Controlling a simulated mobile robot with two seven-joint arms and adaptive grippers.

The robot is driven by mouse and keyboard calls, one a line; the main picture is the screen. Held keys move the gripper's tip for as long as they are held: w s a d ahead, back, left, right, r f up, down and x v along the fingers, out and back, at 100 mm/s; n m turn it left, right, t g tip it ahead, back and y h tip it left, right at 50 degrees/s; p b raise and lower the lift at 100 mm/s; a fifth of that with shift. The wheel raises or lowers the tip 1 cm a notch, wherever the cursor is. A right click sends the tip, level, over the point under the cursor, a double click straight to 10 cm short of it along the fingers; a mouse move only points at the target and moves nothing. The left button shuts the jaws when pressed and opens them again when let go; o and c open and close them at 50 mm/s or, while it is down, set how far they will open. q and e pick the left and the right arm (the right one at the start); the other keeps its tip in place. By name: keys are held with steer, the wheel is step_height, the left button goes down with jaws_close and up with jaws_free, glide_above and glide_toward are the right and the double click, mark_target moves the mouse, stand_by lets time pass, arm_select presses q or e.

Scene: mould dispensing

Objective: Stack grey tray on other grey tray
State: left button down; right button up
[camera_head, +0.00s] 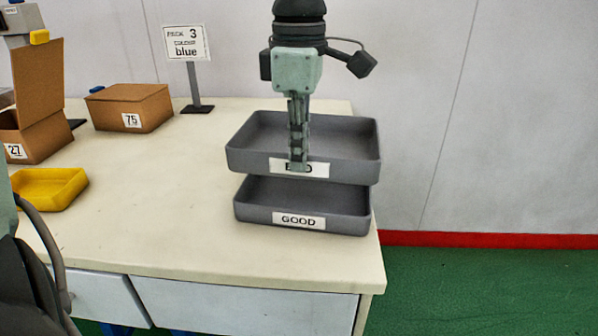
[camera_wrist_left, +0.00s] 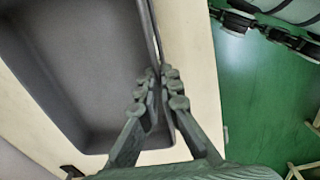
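The upper grey tray (camera_head: 345,168), whose label is partly covered and ends in "D", hangs level above the other grey tray, with a gap at the front. The lower grey tray (camera_head: 348,222), labelled "GOOD", rests on the table near its right end; its rear is hidden under the upper one. My left gripper (camera_head: 298,166) points down at the upper tray's front wall. In the left wrist view its fingers (camera_wrist_left: 162,88) lie on both sides of a wall of the grey tray (camera_wrist_left: 85,65), closed on it. The upper tray looks empty. My right gripper is out of view.
The table (camera_head: 170,200) is clear left of the trays. A yellow tray (camera_head: 60,192), an open box marked 27 (camera_head: 38,140), a box marked 75 (camera_head: 128,110) and a sign reading "blue" (camera_head: 187,43) stand farther left. Green floor (camera_head: 480,290) lies to the right.

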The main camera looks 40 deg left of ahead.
mark_target(299, 177)
arm_select(q)
step_height(299, 177, down, 3)
steer(key=shift+f, duration=0.45)
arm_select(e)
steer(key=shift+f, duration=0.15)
arm_select(q)
steer(key=shift+f, duration=0.1)
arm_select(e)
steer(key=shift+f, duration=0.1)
arm_select(q)
steer(key=shift+f, duration=0.1)
steer(key=shift+f+b, duration=0.3)
steer(key=shift+b, duration=0.3)
steer(key=c, duration=1.7)
jaws_free()
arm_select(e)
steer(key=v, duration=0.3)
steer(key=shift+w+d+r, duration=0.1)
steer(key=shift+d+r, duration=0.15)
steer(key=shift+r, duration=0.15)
